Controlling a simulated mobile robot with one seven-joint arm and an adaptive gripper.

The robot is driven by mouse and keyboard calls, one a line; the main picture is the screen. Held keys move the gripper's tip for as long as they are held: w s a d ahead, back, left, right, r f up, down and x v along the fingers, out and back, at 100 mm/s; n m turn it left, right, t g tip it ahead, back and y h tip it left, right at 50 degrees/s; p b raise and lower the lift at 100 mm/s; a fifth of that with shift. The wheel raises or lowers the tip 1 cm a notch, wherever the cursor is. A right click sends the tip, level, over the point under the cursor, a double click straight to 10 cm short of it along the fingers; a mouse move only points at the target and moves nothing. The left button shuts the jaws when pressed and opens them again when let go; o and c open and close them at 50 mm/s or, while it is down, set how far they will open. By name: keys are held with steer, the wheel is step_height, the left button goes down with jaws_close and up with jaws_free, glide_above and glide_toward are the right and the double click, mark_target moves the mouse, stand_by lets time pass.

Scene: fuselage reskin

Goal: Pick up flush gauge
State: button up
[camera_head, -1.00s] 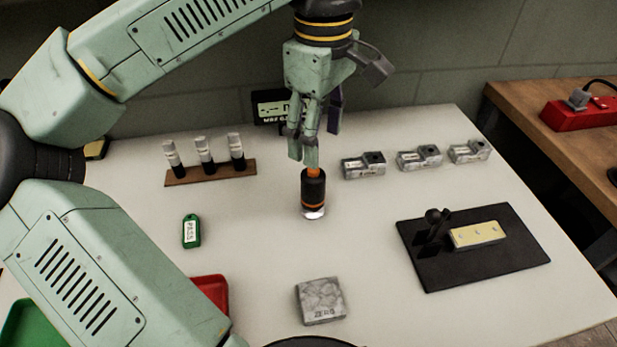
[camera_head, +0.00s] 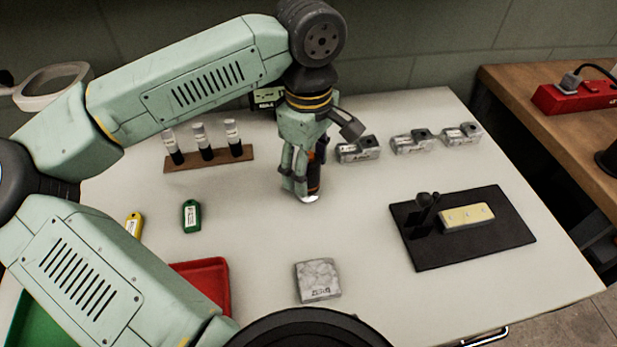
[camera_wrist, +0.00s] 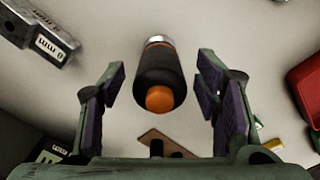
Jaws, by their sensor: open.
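The flush gauge (camera_head: 314,174) is a black cylinder with orange bands and a silver foot, standing on the white table. In the wrist view the gauge (camera_wrist: 159,75) shows its orange top, and it lies between the two purple-padded fingers without visible contact. My gripper (camera_head: 296,188) is low over the table around the gauge and hides part of it in the head view. In the wrist view my gripper (camera_wrist: 165,95) is open, with a gap on each side of the gauge.
Several grey metal blocks (camera_head: 411,142) stand at the back right. A rack with three vials (camera_head: 209,158) is at the back left. A grey zero block (camera_head: 317,280), a black fixture plate (camera_head: 470,250), a green tag (camera_head: 191,216) and a red tray (camera_head: 205,275) lie around.

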steer(key=shift+c, duration=0.2)
steer(key=c, duration=1.2)
steer(key=shift+r, duration=0.15)
